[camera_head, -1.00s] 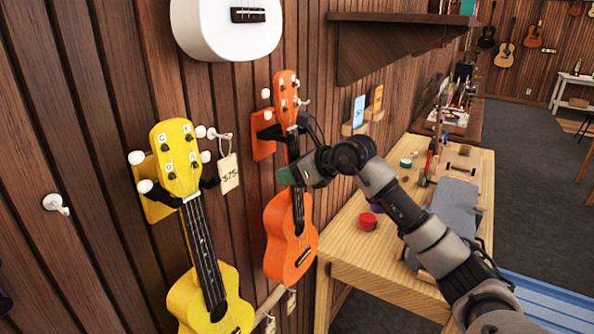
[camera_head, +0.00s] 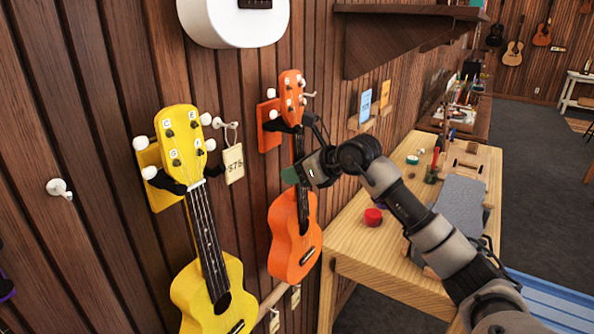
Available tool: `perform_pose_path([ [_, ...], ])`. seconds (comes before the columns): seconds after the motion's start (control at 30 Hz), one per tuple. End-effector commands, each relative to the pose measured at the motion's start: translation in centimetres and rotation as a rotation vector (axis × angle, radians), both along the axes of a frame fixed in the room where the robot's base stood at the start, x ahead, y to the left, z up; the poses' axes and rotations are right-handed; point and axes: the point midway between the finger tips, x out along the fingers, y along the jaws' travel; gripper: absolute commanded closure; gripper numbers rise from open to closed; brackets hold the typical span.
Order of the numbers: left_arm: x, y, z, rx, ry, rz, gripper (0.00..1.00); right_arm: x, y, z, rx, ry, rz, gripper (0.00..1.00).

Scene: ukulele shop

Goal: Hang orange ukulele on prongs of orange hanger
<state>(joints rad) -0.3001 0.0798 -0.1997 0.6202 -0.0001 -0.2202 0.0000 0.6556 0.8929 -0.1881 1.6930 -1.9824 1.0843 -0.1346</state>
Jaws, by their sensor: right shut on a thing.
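The orange ukulele (camera_head: 293,235) is upright against the wooden wall, with its headstock (camera_head: 291,96) at the top and its body below. The orange hanger (camera_head: 268,126) is fixed to the wall behind and left of the headstock. A dark prong shows beside the neck just below the headstock; the other prong is mostly hidden. My right gripper (camera_head: 303,172) is shut on the ukulele's neck, below the hanger. Whether the headstock rests on the prongs I cannot tell. My left gripper is not in view.
A yellow ukulele (camera_head: 212,290) hangs close by on the left, with a price tag (camera_head: 234,164) beside it. A white ukulele (camera_head: 235,22) is above. A wooden bench (camera_head: 350,240) with a red jar (camera_head: 373,217) stands at right, under a dark shelf (camera_head: 390,40).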

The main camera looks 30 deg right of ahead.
Motion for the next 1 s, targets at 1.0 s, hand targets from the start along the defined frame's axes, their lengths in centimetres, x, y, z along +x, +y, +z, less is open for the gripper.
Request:
perform_pose_path([
  [1.0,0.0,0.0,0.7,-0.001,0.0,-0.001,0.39,1.9,0.9,-0.1,0.001,-0.003,0.001,1.0],
])
